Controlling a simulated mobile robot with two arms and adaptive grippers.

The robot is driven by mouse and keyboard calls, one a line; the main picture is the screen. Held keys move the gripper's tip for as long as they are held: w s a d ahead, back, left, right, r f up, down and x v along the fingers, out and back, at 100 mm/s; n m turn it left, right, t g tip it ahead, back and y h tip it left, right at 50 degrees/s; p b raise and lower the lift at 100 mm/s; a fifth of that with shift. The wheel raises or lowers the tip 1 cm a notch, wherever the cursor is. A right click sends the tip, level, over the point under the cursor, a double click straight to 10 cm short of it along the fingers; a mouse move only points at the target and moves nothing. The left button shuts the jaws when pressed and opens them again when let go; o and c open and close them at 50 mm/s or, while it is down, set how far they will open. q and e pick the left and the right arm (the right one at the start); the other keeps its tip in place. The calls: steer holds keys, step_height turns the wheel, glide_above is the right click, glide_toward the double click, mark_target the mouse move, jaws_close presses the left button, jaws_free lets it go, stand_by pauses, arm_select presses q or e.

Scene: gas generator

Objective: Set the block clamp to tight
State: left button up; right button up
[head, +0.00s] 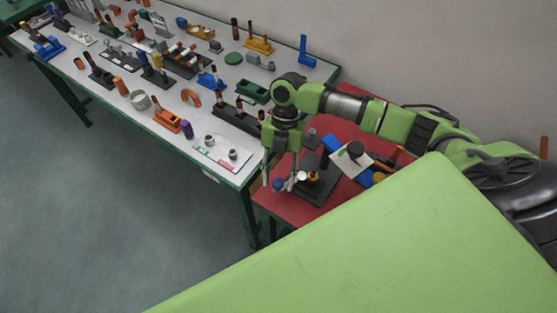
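My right gripper (279,186) reaches down over the front left part of the red tabletop (263,197). Its two fingers are spread apart, with a small blue knob showing between their tips; I cannot tell whether they touch it. Just right of the fingers, a dark block-like fixture (322,188) carries a pale round piece (301,176) and a brass-coloured piece (313,177). I cannot tell for sure which part is the block clamp or how it is set; the gripper partly hides this area. My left gripper is not in view.
A white plate with a black knob (355,150) and blue parts (331,143) stand right of the fixture on the red top. A long white table (120,75) with several tools and fixtures adjoins at left. The wall is close behind; the floor at lower left is clear.

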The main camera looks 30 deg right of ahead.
steer(key=v, duration=1.2)
steer(key=shift+s+f, duration=0.1)
